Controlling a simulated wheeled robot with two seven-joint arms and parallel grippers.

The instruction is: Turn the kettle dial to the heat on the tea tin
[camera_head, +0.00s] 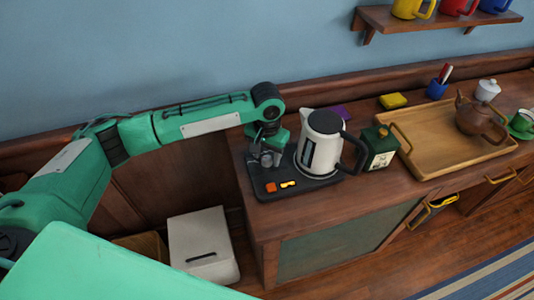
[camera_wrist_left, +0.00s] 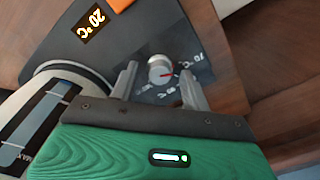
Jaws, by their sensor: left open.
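The white kettle (camera_head: 322,140) stands on its dark base (camera_head: 315,182) near the counter's left end; it also shows in the left wrist view (camera_wrist_left: 62,88). The silver dial (camera_wrist_left: 159,66) has a red mark pointing right in the wrist view. Small temperature marks surround it, partly hidden by the fingers. The base's display (camera_wrist_left: 94,22) reads 20 °C. My left gripper (camera_wrist_left: 158,88) is open, its fingers on either side of the dial; I cannot tell whether they touch it. It also shows in the head view (camera_head: 265,152). The green tea tin (camera_head: 380,146) has a label too small to read.
An orange button (camera_head: 271,187) sits on the base. Right of the tin are a wooden tray (camera_head: 425,125) with a brown teapot (camera_head: 480,118), a yellow block (camera_head: 393,100) and a blue cup (camera_head: 436,89). A white bin (camera_head: 202,245) stands on the floor.

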